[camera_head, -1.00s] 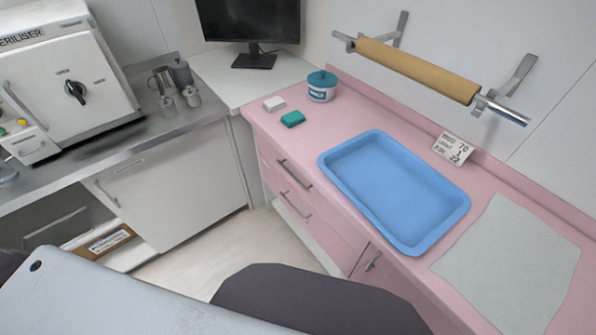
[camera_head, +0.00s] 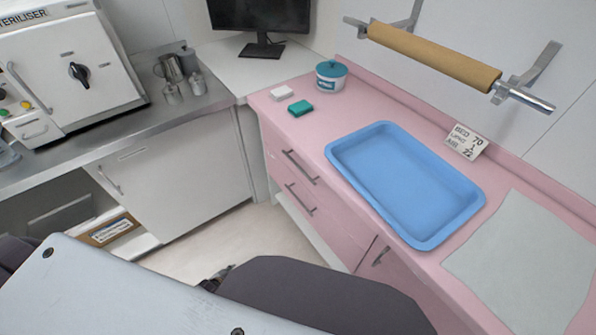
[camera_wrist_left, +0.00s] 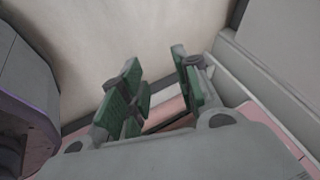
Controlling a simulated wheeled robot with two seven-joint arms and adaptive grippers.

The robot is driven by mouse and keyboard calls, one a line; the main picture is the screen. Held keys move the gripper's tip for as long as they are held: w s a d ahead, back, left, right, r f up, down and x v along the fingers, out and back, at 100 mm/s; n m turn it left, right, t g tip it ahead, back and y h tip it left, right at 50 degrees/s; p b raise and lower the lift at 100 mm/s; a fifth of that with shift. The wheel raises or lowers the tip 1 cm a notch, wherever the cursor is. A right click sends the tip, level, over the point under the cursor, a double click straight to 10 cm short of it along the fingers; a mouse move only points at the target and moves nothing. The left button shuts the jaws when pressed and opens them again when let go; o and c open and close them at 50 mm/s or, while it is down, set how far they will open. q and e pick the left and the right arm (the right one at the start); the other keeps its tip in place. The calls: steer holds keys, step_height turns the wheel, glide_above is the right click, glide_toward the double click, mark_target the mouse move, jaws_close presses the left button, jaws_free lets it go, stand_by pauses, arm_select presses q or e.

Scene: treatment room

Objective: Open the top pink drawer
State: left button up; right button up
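The pink drawer unit stands under the pink counter in the head view. Its top drawer (camera_head: 279,156) is closed, with a grey bar handle (camera_head: 301,167). A second handle (camera_head: 300,199) sits on the drawer below. A small dark part of my left gripper (camera_head: 214,281) just shows low in the head view, apart from the drawer and mostly hidden behind my arm. In the left wrist view my left gripper (camera_wrist_left: 160,96) has its green-padded fingers apart, with nothing seen between them. A pink surface shows beyond them. My right gripper is not in view.
White cabinets (camera_head: 190,180) stand left. Floor (camera_head: 225,240) is clear before the drawers.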

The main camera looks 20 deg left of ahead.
arm_select(q)
steer(key=w+r+m+t+h+b, duration=0.45)
steer(key=w+r+m+t, duration=0.3)
steer(key=w+r, duration=1.15)
steer(key=w+d+r+m+t+h+b, duration=0.1)
steer(key=d+r+m+h, duration=0.3)
steer(key=r, duration=0.6)
steer(key=w+d+r+m+h+b, duration=0.2)
steer(key=d+r+m+h+b, duration=0.2)
steer(key=d+r+m, duration=0.3)
step_height(320, 180, up, 4)
steer(key=shift+d+f+t+b, duration=0.1)
steer(key=shift+d+t+b, duration=0.25)
steer(key=shift+d, duration=0.15)
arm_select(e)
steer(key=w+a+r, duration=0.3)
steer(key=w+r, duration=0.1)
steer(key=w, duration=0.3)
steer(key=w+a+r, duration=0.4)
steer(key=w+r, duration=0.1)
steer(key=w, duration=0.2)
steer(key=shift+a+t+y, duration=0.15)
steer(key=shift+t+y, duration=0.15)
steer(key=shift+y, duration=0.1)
arm_select(q)
steer(key=shift+w+d, duration=0.1)
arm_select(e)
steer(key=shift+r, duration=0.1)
